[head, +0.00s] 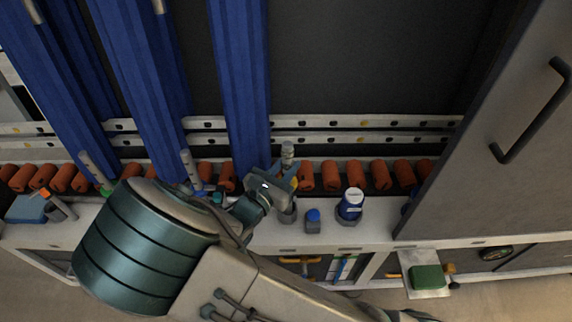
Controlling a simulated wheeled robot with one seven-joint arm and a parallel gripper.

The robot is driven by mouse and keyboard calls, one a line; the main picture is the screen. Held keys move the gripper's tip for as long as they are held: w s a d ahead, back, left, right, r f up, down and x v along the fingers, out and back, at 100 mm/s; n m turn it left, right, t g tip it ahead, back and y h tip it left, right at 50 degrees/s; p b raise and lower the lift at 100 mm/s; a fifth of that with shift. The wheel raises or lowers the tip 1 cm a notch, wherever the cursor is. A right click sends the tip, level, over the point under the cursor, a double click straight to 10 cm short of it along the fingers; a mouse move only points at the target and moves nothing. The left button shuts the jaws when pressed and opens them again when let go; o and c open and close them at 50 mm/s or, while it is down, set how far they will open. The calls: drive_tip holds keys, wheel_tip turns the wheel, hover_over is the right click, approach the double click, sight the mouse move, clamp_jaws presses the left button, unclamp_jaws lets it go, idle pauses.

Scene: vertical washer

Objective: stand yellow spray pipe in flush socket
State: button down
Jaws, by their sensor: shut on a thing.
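My gripper (284,183) is at the middle of the white ledge, shut on a pale grey upright pipe that I take to be the yellow spray pipe (288,153). The pipe's ringed top rises above the fingers, and a small yellowish part shows by them. Its lower end is hidden behind my gripper. A grey round cup-like fitting (288,214), perhaps the flush socket, shows just below the fingers on the ledge. I cannot tell whether the pipe is inside it.
Other grey pipes (188,168) stand to the left. Orange rollers (330,175) line the back below blue curtains (245,80). A grey door (500,120) bounds the right.

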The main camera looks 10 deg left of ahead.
drive_tip(key=shift+f+b, duration=0.65)
drive_tip(key=shift+f, duration=0.55)
drive_tip(key=c, duration=1.2)
unclamp_jaws()
drive_tip(key=shift+o, duration=0.2)
drive_tip(key=v, duration=1.3)
drive_tip(key=shift+s, duration=0.4)
